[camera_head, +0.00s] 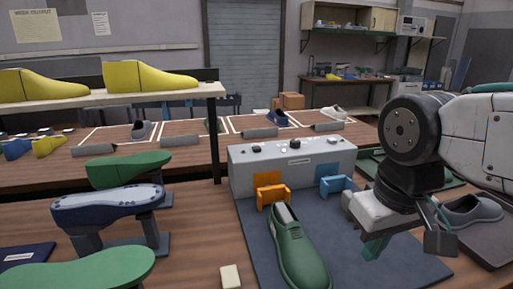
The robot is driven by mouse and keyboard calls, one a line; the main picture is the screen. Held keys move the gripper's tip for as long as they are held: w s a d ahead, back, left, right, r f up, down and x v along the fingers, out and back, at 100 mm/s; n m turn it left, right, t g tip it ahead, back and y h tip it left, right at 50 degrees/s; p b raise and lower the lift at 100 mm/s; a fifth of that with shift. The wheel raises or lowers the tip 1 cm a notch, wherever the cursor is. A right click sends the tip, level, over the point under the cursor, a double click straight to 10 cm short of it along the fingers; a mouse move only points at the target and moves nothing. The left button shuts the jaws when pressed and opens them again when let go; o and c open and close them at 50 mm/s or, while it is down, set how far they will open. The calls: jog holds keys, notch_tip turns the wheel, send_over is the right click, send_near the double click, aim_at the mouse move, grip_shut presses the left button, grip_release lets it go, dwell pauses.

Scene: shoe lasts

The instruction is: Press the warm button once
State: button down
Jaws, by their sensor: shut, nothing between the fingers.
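A light grey control box (240,176) stands on a dark mat at the middle of the bench. Its front has an orange panel (267,179) on the left and a blue panel (327,171) on the right. An orange bracket-like part (273,195) and a blue one (335,187) stand in front of them. Small dark knobs or buttons (257,149) sit on its top; no readable label marks the warm button. My gripper (375,247) points down over the mat, right of and nearer than the box, touching nothing visible. Its fingers are shut and empty.
A green shoe (298,250) lies on the mat (350,258) in front of the box. Green and blue shoe lasts (108,205) stand at left. A shelf (150,95) holds yellow lasts. A grey shoe (470,210) lies at right, beside my arm. A small cream block (230,277) lies near the front.

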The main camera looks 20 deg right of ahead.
notch_tip(320, 180, up, 6)
jog(key=m+t+y, duration=0.2)
jog(key=t+y, duration=0.3)
jog(key=t, duration=0.1)
send_over(259, 148)
jog(key=shift+w+r, duration=0.1)
jog(key=shift+f, duration=4.45)
